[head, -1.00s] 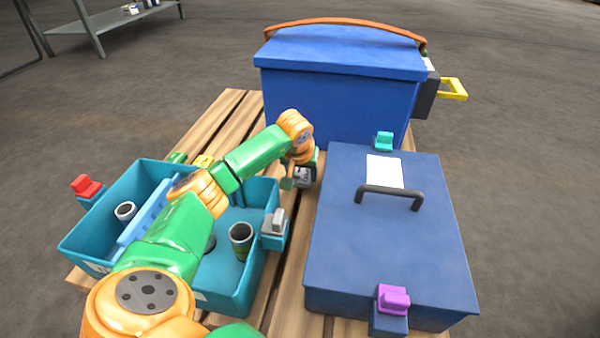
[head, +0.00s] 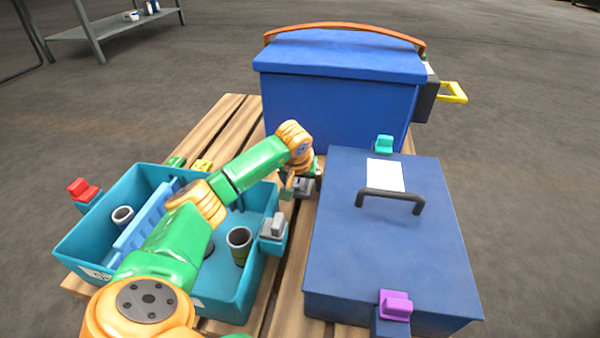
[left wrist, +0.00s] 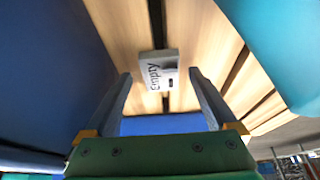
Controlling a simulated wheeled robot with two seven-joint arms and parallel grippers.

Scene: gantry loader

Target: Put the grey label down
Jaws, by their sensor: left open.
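The grey label (left wrist: 158,70) lies on the wooden pallet slats and shows the word "Empty" in the left wrist view. It also shows in the head view (head: 303,188), in the gap between the teal bin and the blue box. My left gripper (head: 298,183) is above it. In the left wrist view, the fingers (left wrist: 159,76) stand open with one on each side of the label, with gaps between. My right gripper is in no view.
The teal bin (head: 88,247) with dark cups is left of the gap. The blue box (head: 335,235) with a black handle is to the right. A larger blue chest (head: 335,108) stands behind. A narrow strip of pallet (head: 290,262) is bare between bin and box.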

